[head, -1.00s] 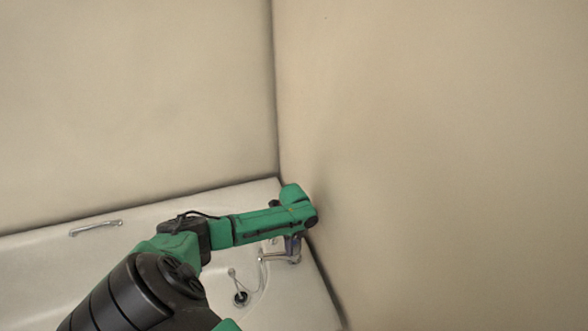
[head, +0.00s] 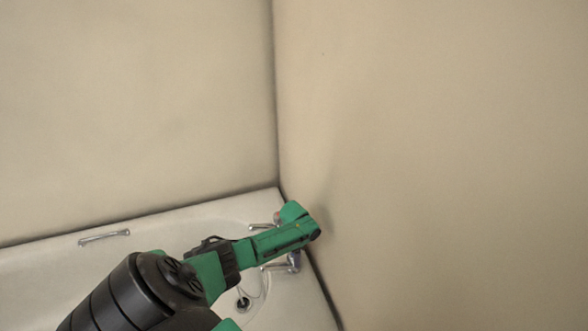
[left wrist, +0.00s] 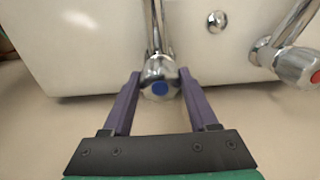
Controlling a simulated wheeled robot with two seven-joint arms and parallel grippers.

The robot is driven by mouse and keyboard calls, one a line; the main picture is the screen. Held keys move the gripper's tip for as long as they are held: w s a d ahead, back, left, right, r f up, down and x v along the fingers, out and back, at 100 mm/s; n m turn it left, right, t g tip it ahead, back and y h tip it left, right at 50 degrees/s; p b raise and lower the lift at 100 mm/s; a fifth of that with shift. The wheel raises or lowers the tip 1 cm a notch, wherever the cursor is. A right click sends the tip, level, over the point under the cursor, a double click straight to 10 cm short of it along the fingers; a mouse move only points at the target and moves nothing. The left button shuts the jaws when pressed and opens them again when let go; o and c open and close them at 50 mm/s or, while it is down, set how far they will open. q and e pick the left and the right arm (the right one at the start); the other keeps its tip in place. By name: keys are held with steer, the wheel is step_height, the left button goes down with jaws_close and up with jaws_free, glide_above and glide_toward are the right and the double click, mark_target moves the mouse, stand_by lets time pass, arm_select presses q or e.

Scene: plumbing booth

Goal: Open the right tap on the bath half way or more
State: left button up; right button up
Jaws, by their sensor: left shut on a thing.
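A chrome tap with a blue-marked round handle (left wrist: 160,87) is at the bath's end in the left wrist view; its spout shows in the head view (head: 273,267). My left gripper (left wrist: 158,78) has its purple fingers on either side of this handle, shut on it. In the head view the left gripper (head: 294,261) is mostly hidden under my green wrist. A second tap with a red-marked handle (left wrist: 300,66) stands apart to the right in the left wrist view; it shows beyond my wrist in the head view (head: 262,226). My right gripper is not in view.
The white bath (head: 40,275) runs along the back wall, with a grab handle (head: 104,237) and a drain (head: 243,304) with a chain. The right wall (head: 450,150) is close beside my left wrist. A round chrome fitting (left wrist: 217,21) sits between the taps.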

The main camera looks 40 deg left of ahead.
arm_select(q)
steer(key=shift+a+n+p, duration=0.1)
steer(key=shift+n+p, duration=0.25)
steer(key=shift+n, duration=0.75)
steer(key=o, duration=1.4)
steer(key=shift+r, duration=0.3)
steer(key=shift+r+p, duration=1.75)
steer(key=shift+r, duration=5.25)
